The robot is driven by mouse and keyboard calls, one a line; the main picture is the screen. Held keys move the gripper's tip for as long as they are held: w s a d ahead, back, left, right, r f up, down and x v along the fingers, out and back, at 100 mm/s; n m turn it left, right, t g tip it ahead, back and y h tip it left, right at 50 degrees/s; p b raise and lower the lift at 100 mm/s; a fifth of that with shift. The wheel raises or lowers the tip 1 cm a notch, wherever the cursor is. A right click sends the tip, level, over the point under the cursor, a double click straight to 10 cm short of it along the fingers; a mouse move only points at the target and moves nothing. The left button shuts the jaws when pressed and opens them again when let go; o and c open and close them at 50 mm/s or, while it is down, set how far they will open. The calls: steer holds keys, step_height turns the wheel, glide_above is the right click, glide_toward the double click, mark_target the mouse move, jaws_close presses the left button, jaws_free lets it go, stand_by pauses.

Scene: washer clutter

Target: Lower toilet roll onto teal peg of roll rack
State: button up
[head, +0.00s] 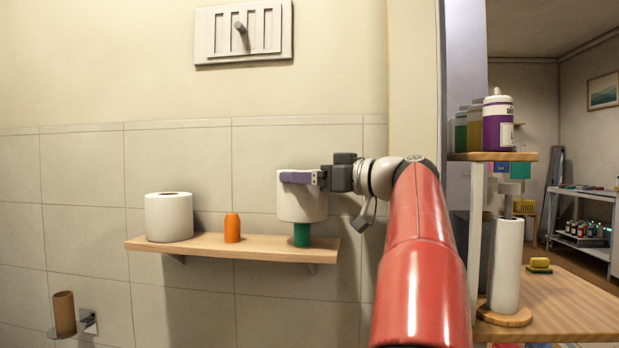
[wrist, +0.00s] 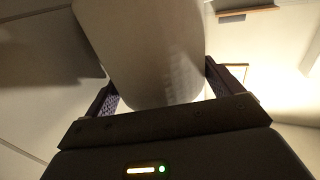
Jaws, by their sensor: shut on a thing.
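My gripper (head: 303,177) is shut on a white toilet roll (head: 303,205), which also fills the upper middle of the wrist view (wrist: 145,50) between the two fingers. The roll is upright above the teal peg (head: 302,236) at the right end of the wooden roll rack (head: 270,255). The lower part of the peg shows below the roll; the roll hides its top. The roll's bottom is above the board. I cannot tell whether the peg is inside the roll's core. An orange peg (head: 232,228) stands bare in the middle of the rack.
Another white roll (head: 169,217) stands at the rack's left end. A brown cardboard tube (head: 64,313) sits on a wall holder at lower left. A vent (head: 243,32) is above. A shelf post with bottles (head: 497,123) and a paper towel roll (head: 507,265) stand at right.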

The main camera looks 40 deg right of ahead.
steer(key=shift+f, duration=0.1)
steer(key=shift+f+b, duration=0.95)
steer(key=shift+b, duration=0.2)
steer(key=shift+f+b, duration=1)
steer(key=shift+b, duration=0.1)
steer(key=shift+f, duration=0.1)
steer(key=shift+f+b, duration=0.55)
steer(key=shift+b, duration=0.2)
steer(key=o, duration=0.7)
